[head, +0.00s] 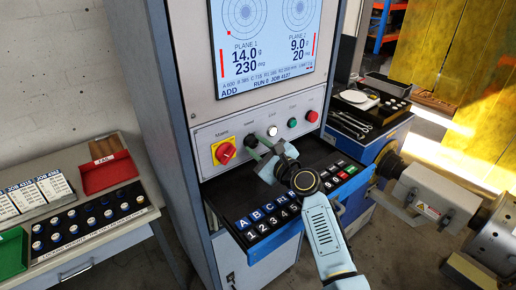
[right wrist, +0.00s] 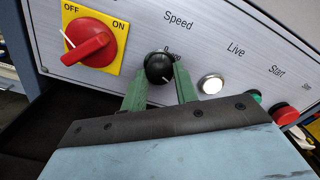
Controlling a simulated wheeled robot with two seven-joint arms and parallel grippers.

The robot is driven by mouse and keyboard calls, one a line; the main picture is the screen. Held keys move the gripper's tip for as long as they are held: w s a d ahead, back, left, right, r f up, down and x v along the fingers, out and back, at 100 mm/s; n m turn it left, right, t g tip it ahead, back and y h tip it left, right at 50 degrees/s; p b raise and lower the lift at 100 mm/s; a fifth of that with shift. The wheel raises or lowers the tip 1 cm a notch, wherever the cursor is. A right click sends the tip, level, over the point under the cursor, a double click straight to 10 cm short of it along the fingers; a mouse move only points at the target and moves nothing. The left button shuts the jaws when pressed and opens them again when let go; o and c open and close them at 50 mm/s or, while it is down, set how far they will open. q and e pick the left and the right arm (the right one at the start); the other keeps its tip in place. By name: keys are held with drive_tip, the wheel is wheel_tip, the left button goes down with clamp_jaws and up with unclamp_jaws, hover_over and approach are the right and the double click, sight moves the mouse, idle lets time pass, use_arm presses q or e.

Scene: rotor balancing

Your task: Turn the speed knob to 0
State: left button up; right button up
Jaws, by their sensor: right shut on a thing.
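The speed knob (right wrist: 157,67) is a round black knob under the word "Speed" on the grey panel (right wrist: 215,55). A white pointer line on it points down and slightly right in the right wrist view. In the head view the knob (head: 250,141) shows just beyond the fingertips of the right gripper (head: 257,147). My left gripper is not in view.
Left of the knob is a red switch on a yellow plate (head: 225,152). Right are a lit white Live lamp (head: 272,130), a green button (head: 292,122) and a red button (head: 312,115). A keyboard shelf (head: 262,222) sits below. The screen (head: 265,45) is above.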

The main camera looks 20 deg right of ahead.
drive_tip(key=n+b, duration=0.1)
drive_tip(key=n, duration=0.5)
drive_tip(key=shift+b, duration=0.3)
drive_tip(key=n+b, duration=0.1)
drive_tip(key=n, duration=0.4)
drive_tip(key=shift+n, duration=0.4)
drive_tip(key=n, duration=0.5)
drive_tip(key=shift+r, duration=0.1)
drive_tip(key=n, duration=0.5)
drive_tip(key=shift+n, duration=0.4)
drive_tip(key=o, duration=1)
drive_tip(key=shift+c, duration=0.2)
